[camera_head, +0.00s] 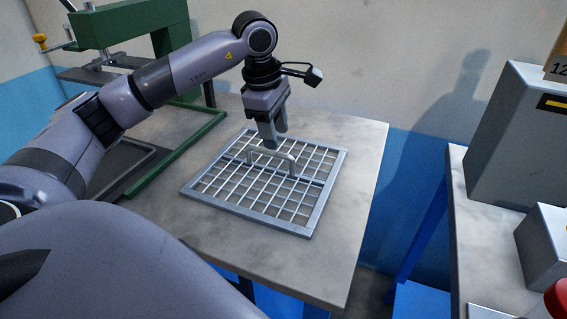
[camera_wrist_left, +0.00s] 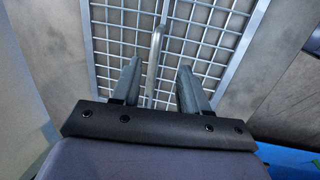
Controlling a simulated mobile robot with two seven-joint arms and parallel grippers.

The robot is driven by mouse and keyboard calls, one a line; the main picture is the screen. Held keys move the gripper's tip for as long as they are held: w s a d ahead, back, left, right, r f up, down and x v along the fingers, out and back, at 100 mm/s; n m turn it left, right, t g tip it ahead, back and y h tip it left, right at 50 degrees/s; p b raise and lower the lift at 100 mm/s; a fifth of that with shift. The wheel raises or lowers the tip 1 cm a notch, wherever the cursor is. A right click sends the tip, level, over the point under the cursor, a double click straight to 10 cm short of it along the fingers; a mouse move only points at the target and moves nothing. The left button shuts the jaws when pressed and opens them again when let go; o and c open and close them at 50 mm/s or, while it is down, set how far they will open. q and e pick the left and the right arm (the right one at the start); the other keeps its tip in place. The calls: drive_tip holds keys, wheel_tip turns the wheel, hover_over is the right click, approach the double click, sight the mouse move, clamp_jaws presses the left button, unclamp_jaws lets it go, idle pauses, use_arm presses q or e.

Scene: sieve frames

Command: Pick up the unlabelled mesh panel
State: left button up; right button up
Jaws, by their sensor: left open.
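The mesh panel (camera_head: 314,214) is a square grey metal frame with a wire grid and an arched handle (camera_head: 292,160) at its middle. It lies flat on the table. No label shows on it. My left gripper (camera_head: 275,143) points down above the panel, close to the handle. In the left wrist view my left gripper (camera_wrist_left: 158,72) is open, with the handle (camera_wrist_left: 154,60) standing between its two fingers, seemingly not gripped. The panel's grid (camera_wrist_left: 200,40) fills the background there. Whether the fingers touch the handle cannot be told. My right gripper is not in view.
The grey table (camera_head: 348,170) has free room right of the panel. A green frame (camera_head: 178,148) and a green stand (camera_head: 130,25) are at the left. A second table (camera_head: 480,255) with grey boxes (camera_head: 520,140) stands at the right, across a gap.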

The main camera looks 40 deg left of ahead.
sight(269, 151)
use_arm(q)
drive_tip(key=shift+y, duration=0.5)
drive_tip(key=a+f, duration=0.1)
drive_tip(key=f, duration=0.3)
drive_tip(key=a+f, duration=0.1)
drive_tip(key=shift+w+a+f, duration=0.35)
drive_tip(key=shift+w+f, duration=0.05)
clamp_jaws()
drive_tip(key=shift+r, duration=0.2)
idle(0.6)
